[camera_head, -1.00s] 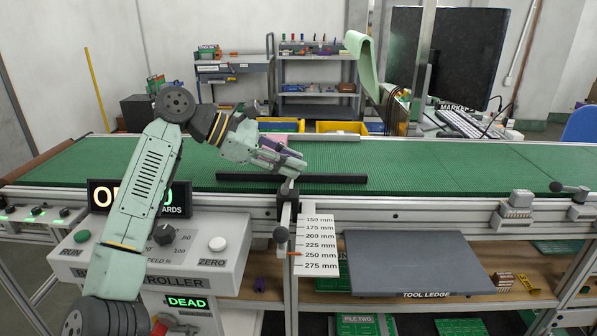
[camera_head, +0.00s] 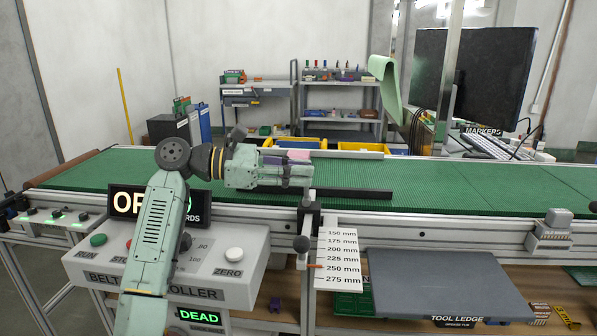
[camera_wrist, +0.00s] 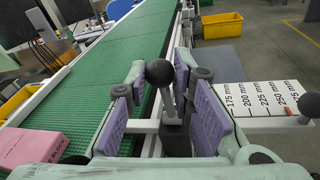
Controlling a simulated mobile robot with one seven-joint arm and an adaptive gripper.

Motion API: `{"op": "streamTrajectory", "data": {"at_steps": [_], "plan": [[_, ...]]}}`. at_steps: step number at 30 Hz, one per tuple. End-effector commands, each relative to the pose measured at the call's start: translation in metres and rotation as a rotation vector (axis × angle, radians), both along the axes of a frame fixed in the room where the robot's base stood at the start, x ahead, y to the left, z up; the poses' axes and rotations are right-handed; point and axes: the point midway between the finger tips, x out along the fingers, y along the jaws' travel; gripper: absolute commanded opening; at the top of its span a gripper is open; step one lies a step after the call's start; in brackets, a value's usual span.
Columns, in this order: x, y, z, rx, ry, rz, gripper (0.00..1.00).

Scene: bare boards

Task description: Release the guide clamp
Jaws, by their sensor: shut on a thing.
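The guide clamp (camera_head: 308,220) is a dark block on the conveyor's front rail. Its lever (camera_wrist: 167,103) has a black ball knob and stands up between my purple finger pads in the wrist view. My gripper (camera_head: 304,178) is shut on this lever, reaching in from the left above the clamp; the pads partly hide the lever in the head view. The dark guide bar (camera_head: 358,194) lies along the green belt behind the clamp. A second black ball knob (camera_head: 301,243) hangs in front of the rail. An orange pointer (camera_head: 313,266) sits near 250 mm on the white scale (camera_head: 338,258).
The controller box (camera_head: 165,262) with buttons and a dial is below my arm. The grey tool ledge (camera_head: 440,280) is at the right front. A pink block (camera_wrist: 30,150) lies on the belt (camera_head: 450,200) near my gripper. The belt's right side is clear.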

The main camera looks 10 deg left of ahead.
Motion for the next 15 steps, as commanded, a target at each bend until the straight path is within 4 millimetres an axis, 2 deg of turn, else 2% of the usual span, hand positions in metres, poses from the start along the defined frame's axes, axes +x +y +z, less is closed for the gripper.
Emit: {"op": "streamTrajectory", "data": {"at_steps": [6,7,15], "plan": [[-0.0006,-0.0001,-0.001,0.0,0.002,-0.003,0.0],[-0.0006,-0.0001,-0.001,0.0,0.002,-0.003,0.24],[-0.0003,-0.0001,-0.0005,0.0,0.001,-0.002,0.42]]}}
